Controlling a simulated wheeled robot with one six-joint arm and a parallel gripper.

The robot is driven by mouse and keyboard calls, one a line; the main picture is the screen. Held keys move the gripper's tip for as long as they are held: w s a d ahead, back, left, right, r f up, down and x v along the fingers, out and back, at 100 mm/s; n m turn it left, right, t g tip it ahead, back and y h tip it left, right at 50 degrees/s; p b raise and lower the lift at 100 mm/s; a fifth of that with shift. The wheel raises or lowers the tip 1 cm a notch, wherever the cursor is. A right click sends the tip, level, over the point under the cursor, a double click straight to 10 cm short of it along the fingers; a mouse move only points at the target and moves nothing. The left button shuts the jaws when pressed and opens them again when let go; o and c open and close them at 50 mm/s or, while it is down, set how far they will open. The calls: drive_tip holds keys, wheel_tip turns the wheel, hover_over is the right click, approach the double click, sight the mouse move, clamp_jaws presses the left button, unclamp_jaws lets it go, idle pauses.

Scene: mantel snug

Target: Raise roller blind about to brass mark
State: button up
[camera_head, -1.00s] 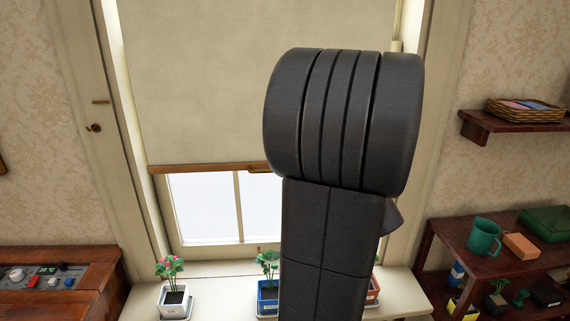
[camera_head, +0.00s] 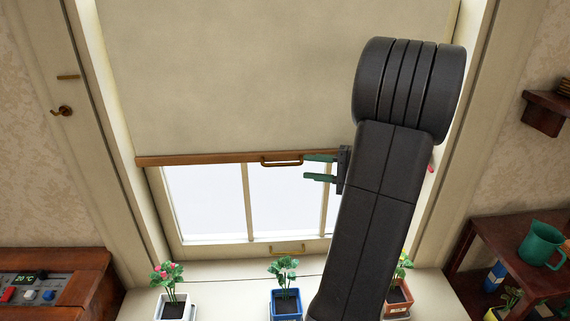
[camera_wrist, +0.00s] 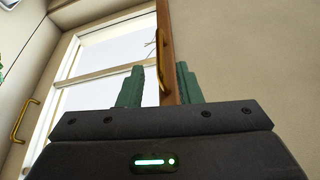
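The cream roller blind (camera_head: 265,80) covers the upper part of the window. Its wooden bottom bar (camera_head: 205,159) carries a brass handle (camera_head: 281,163). A short brass mark (camera_head: 67,77) on the left window frame sits higher than the bar. My gripper (camera_head: 306,168) has green fingers, open and pointing left, just right of the handle in the head view. In the wrist view, my gripper (camera_wrist: 160,80) has its fingers apart, with the bar (camera_wrist: 167,50) and handle (camera_wrist: 161,58) lying between and beyond them. I cannot tell if they touch.
A brass hook (camera_head: 61,111) is on the left frame below the mark. Potted plants, including a blue pot (camera_head: 286,303), stand on the sill (camera_head: 225,280) below. Another brass handle (camera_head: 288,249) is on the lower window frame. A shelf with a green mug (camera_head: 541,245) stands at right.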

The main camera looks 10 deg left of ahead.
sight(289, 165)
drive_tip(key=a, duration=0.7)
drive_tip(key=shift+w+a+f, duration=0.3)
drive_tip(key=shift+w+a, duration=0.1)
drive_tip(key=shift+c, duration=0.2)
clamp_jaws()
